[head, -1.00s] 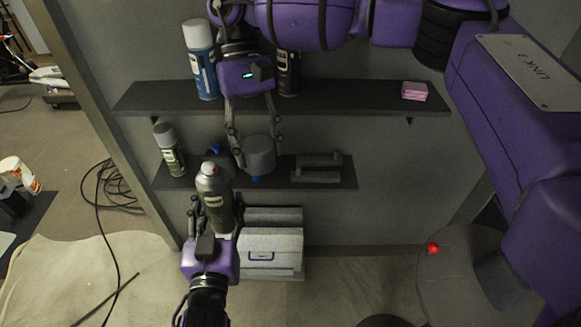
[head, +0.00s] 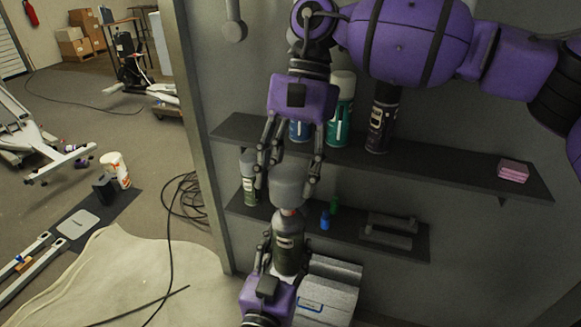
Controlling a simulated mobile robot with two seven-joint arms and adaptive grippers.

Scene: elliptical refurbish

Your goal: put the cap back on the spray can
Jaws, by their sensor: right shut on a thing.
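The spray can (head: 289,252) is dark with a pale label and a small orange-red nozzle. It stands upright in my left gripper (head: 283,262), which comes up from below with its fingers around the body. The grey cap (head: 288,190) is between the fingers of my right gripper (head: 287,188), which reaches down from above. The cap is directly over the can's top, roughly in line with it. Some of the nozzle shows below the cap's rim, so the cap is not fully down. Whether the cap touches the can cannot be told.
The upper shelf (head: 455,172) holds a teal can (head: 341,108), a dark can (head: 382,118) and pink sponges (head: 513,170). The lower shelf (head: 350,236) holds another capped can (head: 248,182), a small blue bottle (head: 325,220) and a grey item (head: 388,232). A grey case (head: 328,292) is below.

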